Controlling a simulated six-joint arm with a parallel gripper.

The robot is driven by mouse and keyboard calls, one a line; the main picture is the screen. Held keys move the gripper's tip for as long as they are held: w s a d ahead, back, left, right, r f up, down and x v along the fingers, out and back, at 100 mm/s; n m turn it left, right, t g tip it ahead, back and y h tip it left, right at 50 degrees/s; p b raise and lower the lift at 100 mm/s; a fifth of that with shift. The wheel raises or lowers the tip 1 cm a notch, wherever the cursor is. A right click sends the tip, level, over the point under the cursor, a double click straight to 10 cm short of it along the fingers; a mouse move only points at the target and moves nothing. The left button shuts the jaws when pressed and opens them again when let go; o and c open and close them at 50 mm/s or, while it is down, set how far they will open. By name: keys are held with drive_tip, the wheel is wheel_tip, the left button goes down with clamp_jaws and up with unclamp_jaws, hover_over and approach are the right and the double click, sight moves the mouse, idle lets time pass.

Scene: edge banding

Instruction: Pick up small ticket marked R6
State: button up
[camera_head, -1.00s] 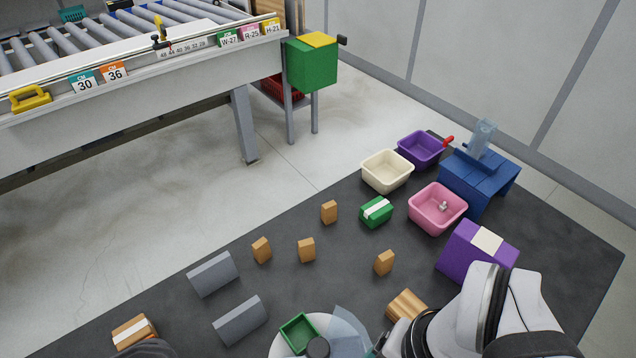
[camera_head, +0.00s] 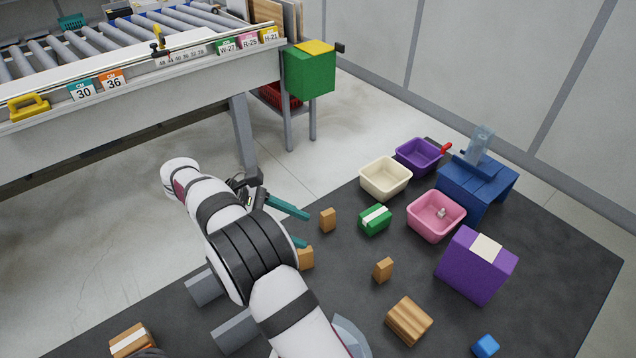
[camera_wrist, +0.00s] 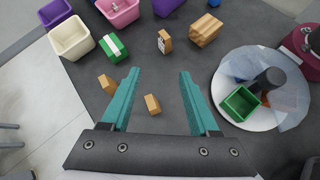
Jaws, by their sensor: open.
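Small tan upright blocks stand on the dark mat. One (camera_wrist: 165,42) bears a pale label with dark marks in the wrist view, too small to read; it seems to be the block (camera_head: 383,269) in the head view. Two other blocks, one near the green box (camera_head: 328,220) and one (camera_head: 306,258) partly behind my gripper, also show in the wrist view (camera_wrist: 107,84) (camera_wrist: 152,104) without readable marks. I cannot make out R6 anywhere. My gripper (camera_head: 306,230) is open and empty above the mat, its teal fingers spread in the wrist view (camera_wrist: 160,73).
A green box with white band (camera_head: 375,219), cream (camera_head: 386,179), purple (camera_head: 419,156) and pink (camera_head: 436,217) bins, a purple box (camera_head: 476,268) and striped wooden block (camera_head: 409,321) stand on the right. The conveyor (camera_head: 150,97) is at the back. Grey blocks lie partly behind my arm.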

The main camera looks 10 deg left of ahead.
sight(312, 250)
drive_tip(key=s+a+f+n+t+h, duration=0.2)
drive_tip(key=a+f+n+t, duration=0.2)
drive_tip(key=a+f+n, duration=0.35)
drive_tip(key=shift+m, duration=0.85)
drive_tip(key=x, duration=0.5)
drive_tip(key=f+x, duration=0.1)
drive_tip(key=x, duration=0.3)
drive_tip(key=w+a+x, duration=0.1)
drive_tip(key=x, duration=0.4)
drive_tip(key=shift+w+d+f, duration=0.1)
drive_tip(key=shift+d+f, duration=0.1)
drive_tip(key=shift+f, duration=0.2)
clamp_jaws()
